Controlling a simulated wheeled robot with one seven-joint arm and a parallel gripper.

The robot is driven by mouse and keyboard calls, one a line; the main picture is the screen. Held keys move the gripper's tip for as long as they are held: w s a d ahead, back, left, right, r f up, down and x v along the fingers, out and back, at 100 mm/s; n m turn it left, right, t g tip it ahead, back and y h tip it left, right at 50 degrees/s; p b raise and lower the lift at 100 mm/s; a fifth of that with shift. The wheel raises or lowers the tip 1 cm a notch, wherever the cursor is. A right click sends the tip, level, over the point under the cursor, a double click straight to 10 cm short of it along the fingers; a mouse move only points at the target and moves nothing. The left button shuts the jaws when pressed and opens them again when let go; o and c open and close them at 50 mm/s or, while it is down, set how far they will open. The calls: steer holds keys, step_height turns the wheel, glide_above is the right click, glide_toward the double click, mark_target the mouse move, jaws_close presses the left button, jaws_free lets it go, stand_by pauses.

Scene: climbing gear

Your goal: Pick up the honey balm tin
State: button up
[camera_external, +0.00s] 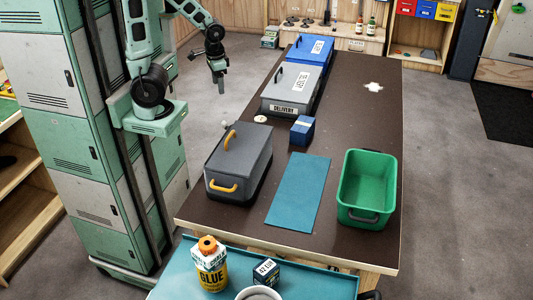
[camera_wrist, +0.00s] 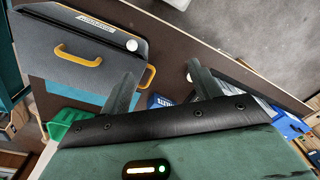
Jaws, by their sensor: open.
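A small, pale, round object that looks like the honey balm tin (camera_external: 260,119) lies flat on the dark table, near its left edge, between the grey lidded box and the delivery box. Its label is too small to read. In the wrist view a small pale spot, likely the same tin (camera_wrist: 188,77), shows beside the right fingertip, partly hidden by it. My gripper (camera_external: 219,78) is open and empty, raised beside the table's left edge, up and left of the tin and apart from it. Its two spread fingers also show in the wrist view (camera_wrist: 160,78).
The grey box with yellow handles (camera_external: 233,185) stands nearer than the tin, the grey delivery box (camera_external: 288,103) beyond it. A small blue box (camera_external: 302,131), teal mat (camera_external: 299,192) and green bin (camera_external: 366,190) are to the right. The far right of the table (camera_external: 365,125) is mostly clear.

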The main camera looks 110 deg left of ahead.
stand_by(0.3)
steer(key=o, duration=0.3)
steer(key=shift+a+f, duration=0.1)
steer(key=n+t+y+b, duration=0.1)
steer(key=t+y+b, duration=0.15)
steer(key=b, duration=0.35)
glide_above(260, 119)
steer(key=s+d, duration=0.2)
steer(key=shift+t, duration=0.35)
step_height(260, 119, down, 21)
steer(key=shift+a+r, duration=0.15)
steer(key=shift+r, duration=0.05)
steer(key=shift+p+x, duration=0.55)
steer(key=shift+x, duration=2.75)
steer(key=c, duration=1.1)
